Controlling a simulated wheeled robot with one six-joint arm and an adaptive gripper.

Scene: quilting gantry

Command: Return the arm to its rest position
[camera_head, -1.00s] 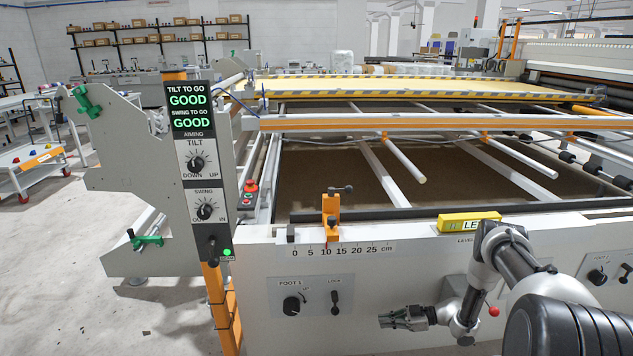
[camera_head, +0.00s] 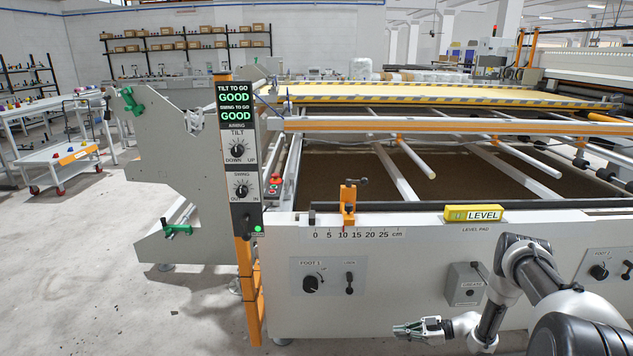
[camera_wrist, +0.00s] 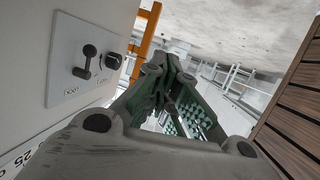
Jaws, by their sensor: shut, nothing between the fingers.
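My gripper (camera_head: 408,331) is low at the bottom of the head view, in front of the gantry's grey front panel and apart from it. Its fingers are shut with nothing between them. The shut fingers also fill the middle of the wrist view (camera_wrist: 172,88). My arm bends down to it from the lower right corner of the head view.
The FOOT 1 panel (camera_head: 330,276) with knob and lock lever is left of my gripper; it shows tilted in the wrist view (camera_wrist: 88,60). A control post (camera_head: 238,150) reads GOOD for tilt and swing. The yellow LEVEL box (camera_head: 474,213) sits above. Open floor (camera_head: 190,310) lies left.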

